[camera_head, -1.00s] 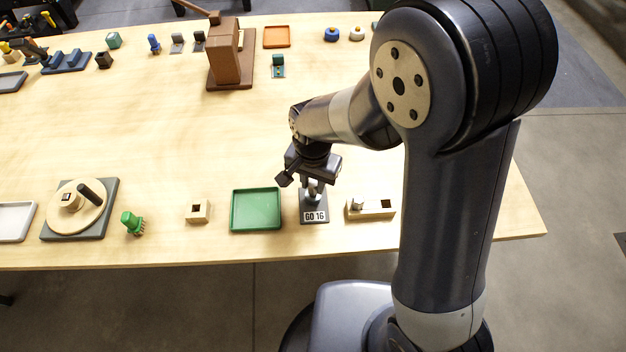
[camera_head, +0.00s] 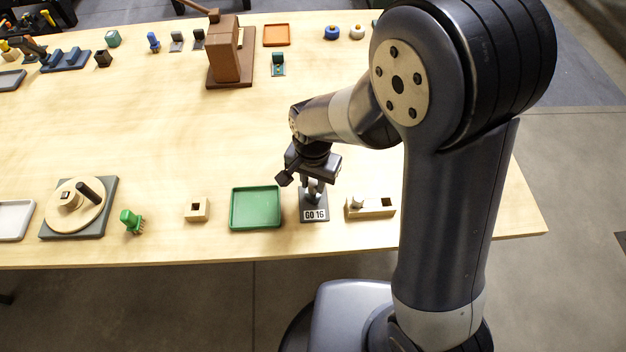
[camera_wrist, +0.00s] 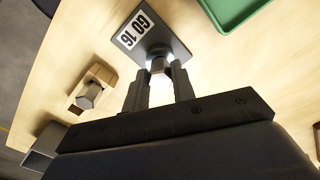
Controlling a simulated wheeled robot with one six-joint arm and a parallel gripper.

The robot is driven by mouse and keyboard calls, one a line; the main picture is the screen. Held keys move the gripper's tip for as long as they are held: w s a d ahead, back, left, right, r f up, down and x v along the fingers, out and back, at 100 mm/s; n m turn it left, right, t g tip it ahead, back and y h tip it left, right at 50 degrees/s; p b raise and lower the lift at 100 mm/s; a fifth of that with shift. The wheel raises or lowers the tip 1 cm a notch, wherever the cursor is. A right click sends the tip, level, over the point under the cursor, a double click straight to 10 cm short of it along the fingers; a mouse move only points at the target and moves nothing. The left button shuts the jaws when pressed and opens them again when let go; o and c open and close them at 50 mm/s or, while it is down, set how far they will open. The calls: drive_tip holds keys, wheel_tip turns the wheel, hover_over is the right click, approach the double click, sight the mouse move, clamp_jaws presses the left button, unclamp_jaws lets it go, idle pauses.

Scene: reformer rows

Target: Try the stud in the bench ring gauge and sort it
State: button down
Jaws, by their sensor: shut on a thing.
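The ring gauge (camera_head: 313,212) is a dark grey stand with a white "GO 16" label, between the green tray and the wooden block. It also shows in the wrist view (camera_wrist: 174,35). My gripper (camera_head: 313,184) is above the gauge, pointing down, shut on the grey metal stud. In the wrist view the stud's hexagonal end (camera_wrist: 160,66) shows between my fingertips (camera_wrist: 160,78), right at the gauge. I cannot tell how deep the stud sits in the ring. The green tray (camera_head: 255,228) is empty.
Right of the gauge, a wooden block (camera_head: 376,210) has a grey stud and a square hole. Left of the tray stand a small wooden block (camera_head: 197,210), a green brush (camera_head: 131,220) and a turntable (camera_head: 107,188). An orange tray (camera_head: 277,36) is at the back. Mid-table is clear.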

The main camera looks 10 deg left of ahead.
sight(313, 183)
drive_tip(key=shift+r, duration=0.1)
drive_tip(key=shift+r+p, duration=2.7)
drive_tip(key=shift+r, duration=0.7)
